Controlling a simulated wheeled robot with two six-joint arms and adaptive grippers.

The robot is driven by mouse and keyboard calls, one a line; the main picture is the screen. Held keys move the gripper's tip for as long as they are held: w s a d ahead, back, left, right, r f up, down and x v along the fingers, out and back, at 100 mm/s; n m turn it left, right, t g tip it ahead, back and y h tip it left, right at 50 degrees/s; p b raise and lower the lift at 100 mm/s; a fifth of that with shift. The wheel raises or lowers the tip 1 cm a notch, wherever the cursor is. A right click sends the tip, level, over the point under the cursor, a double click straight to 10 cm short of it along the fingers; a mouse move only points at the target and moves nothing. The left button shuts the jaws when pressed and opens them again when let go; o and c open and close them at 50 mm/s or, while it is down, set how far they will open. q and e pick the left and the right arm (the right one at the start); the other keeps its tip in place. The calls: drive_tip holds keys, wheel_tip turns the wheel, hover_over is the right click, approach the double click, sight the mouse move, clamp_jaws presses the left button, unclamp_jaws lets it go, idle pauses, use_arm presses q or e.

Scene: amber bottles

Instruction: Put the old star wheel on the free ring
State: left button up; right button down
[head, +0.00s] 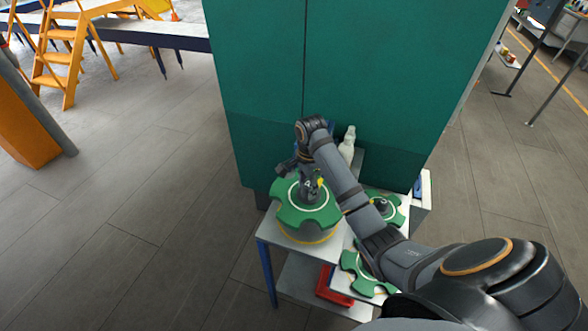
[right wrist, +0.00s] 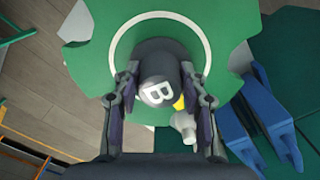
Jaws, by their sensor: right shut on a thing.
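A green star wheel (head: 290,213) with a white circle is at the left end of the table in the head view. My right gripper (head: 308,190) is over its middle, shut on its dark knob. In the right wrist view, my right gripper (right wrist: 160,98) has a finger on each side of the knob (right wrist: 157,88), marked with a white B. Below this wheel a round grey body with a yellow edge (head: 312,238) shows; I cannot tell whether they touch. Two other green star wheels lie to the right, one behind (head: 396,217) and one in front (head: 352,262), partly hidden by my arm. My left gripper is not in view.
A tall green cabinet (head: 260,90) stands right behind the table (head: 268,231). A white bottle (head: 348,146) stands between them. A red object (head: 331,289) lies on the lower shelf. Blue upright parts (right wrist: 280,120) are close right of the wheel in the wrist view.

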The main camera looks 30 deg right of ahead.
sight(308, 202)
drive_tip(key=shift+w+r, duration=0.1)
drive_tip(key=shift+w, duration=0.05)
drive_tip(key=shift+s+r, duration=0.15)
drive_tip(key=shift+s, duration=0.9)
drive_tip(key=shift+f, duration=0.35)
drive_tip(key=f, duration=0.1)
drive_tip(key=f+b, duration=0.1)
drive_tip(key=shift+w+f, duration=0.35)
drive_tip(key=shift+w, duration=0.05)
wheel_tip(308, 202, down, 2)
drive_tip(key=b, duration=0.3)
drive_tip(key=shift+s+f+p, duration=0.1)
drive_tip(key=shift+f+p, duration=0.35)
drive_tip(key=shift+p, duration=0.15)
drive_tip(key=shift+f, duration=0.85)
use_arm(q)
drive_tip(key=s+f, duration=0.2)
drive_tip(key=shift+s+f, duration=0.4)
